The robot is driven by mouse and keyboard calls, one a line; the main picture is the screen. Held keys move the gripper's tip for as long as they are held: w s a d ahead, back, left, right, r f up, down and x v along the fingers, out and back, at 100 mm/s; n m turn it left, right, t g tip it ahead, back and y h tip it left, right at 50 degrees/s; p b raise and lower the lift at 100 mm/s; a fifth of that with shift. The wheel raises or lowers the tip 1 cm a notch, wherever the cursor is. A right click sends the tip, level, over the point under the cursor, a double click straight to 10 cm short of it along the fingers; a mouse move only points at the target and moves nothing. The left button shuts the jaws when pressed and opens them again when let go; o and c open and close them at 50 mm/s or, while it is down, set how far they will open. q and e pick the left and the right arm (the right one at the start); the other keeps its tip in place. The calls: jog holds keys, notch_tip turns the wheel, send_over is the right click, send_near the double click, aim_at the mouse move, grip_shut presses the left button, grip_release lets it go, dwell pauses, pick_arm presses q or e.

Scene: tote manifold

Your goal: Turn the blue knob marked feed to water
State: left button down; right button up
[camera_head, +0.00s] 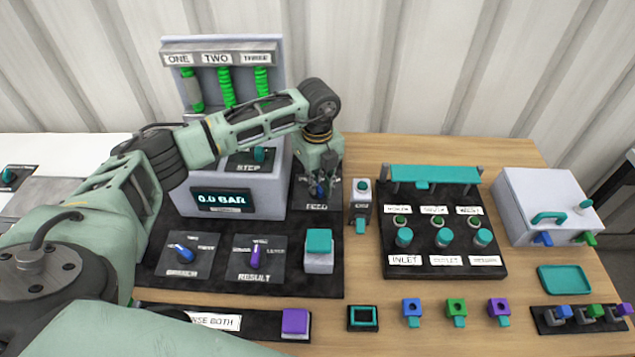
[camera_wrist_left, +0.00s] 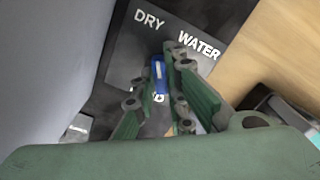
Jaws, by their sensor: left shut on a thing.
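The blue feed knob (camera_head: 319,189) is on the dark plate labelled FEED, at the right end of the black panel board, mostly covered by my left gripper (camera_head: 320,180). In the left wrist view the knob (camera_wrist_left: 157,75) is a long blue handle lying between my fingers, which are closed on it. The printed words DRY (camera_wrist_left: 149,20) and WATER (camera_wrist_left: 199,44) show beyond the knob. Its far end points at the space between them; I cannot tell its exact setting. My right gripper is not in view.
A grey console with a 0.0 BAR display (camera_head: 222,201) stands just left of the feed plate. The BRANCH knob (camera_head: 185,253) and RESULT knob (camera_head: 255,256) are in front. A small push-button post (camera_head: 361,204) and the inlet board (camera_head: 442,267) stand to the right.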

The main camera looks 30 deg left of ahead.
aim_at(318, 186)
pick_arm(q)
jog(key=m+b, duration=0.2)
jog(key=m, duration=0.1)
jog(key=shift+w+m, duration=0.1)
jog(key=shift+m, duration=0.2)
jog(key=m+b, duration=0.2)
jog(key=m, duration=0.1)
jog(key=shift+m, duration=0.4)
jog(key=m+b, duration=0.2)
jog(key=m, duration=0.2)
jog(key=shift+r+m+b, duration=0.1)
jog(key=shift+m+b, duration=0.3)
jog(key=shift+m, duration=0.5)
jog(key=c, duration=1.8)
grip_release()
notch_tip(318, 186, up, 12)
